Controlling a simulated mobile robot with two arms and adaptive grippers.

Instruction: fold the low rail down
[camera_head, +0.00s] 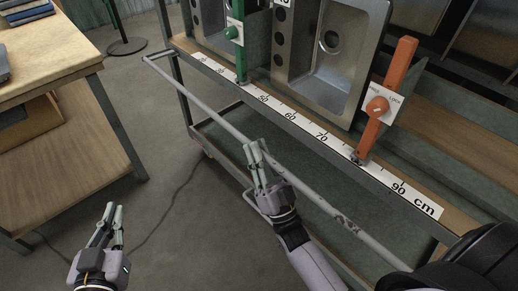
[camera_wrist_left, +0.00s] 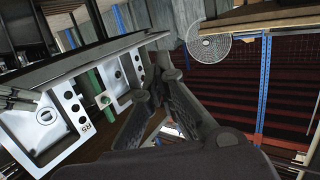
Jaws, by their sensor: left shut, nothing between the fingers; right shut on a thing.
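The rail (camera_head: 207,109) is a long, thin grey bar along the front of the sink rack, standing out from it and running from upper left to lower right in the head view. My right gripper (camera_head: 256,153) is shut on the rail near its middle; its fingers hide a short stretch of it. My left gripper (camera_head: 112,212) is shut and empty, low at the left, over the floor and apart from the rail. Its dark fingers also show in the left wrist view (camera_wrist_left: 160,105).
Sinks (camera_head: 335,45) stand on the rack behind a white ruler strip (camera_head: 292,117). A green lever (camera_head: 240,45) and an orange lever (camera_head: 398,70) stand upright there. A wooden bench (camera_head: 50,55) is at the left. A cable (camera_head: 175,195) lies on the floor.

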